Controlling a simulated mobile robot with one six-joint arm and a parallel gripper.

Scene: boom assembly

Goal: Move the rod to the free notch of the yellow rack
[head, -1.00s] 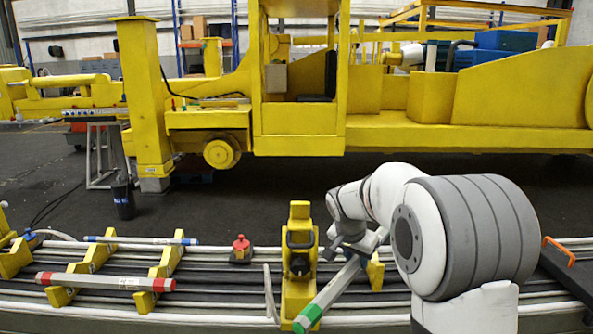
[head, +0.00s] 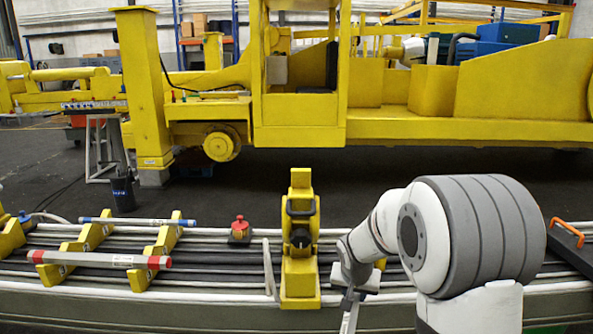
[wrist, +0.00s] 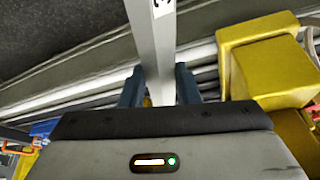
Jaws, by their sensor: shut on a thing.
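My gripper (head: 354,284) is at the lower middle of the head view, right of the yellow clamp post. It is shut on a grey rod (head: 349,312), which runs down out of the frame. In the wrist view the rod (wrist: 155,45) passes between the two dark fingers (wrist: 160,88), and a white label shows at its top. The yellow rack (head: 93,236) stands at the left as two stepped supports. A blue-ended rod (head: 140,222) lies in its far notches and a red-ended rod (head: 100,260) in its near ones. The notches between them look empty.
The yellow clamp post (head: 300,240) stands between my gripper and the rack. A red knob (head: 239,228) sits left of it, and a thin pale upright (head: 269,268) close beside it. An orange handle (head: 567,232) is at far right. A large yellow machine fills the back.

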